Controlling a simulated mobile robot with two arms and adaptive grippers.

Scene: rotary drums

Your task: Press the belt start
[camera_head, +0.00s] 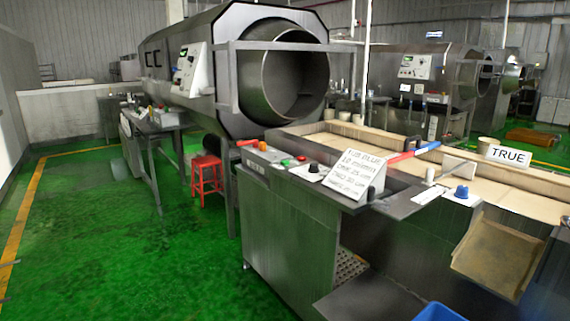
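A steel control ledge (265,157) runs along the near front of the long trough. A small orange-red button (263,146) sits further left. A second blue knob (462,191) is on a white plate at the right. I cannot read which control is the belt start. A white card with handwritten lines (354,172) stands right of the buttons. Neither of my grippers is in view.
A large rotary drum (283,82) stands behind the ledge, with a red stool (206,175) below left. A "TRUE" sign (508,156) stands right, a blue bin (438,313) below. Green floor at left is clear.

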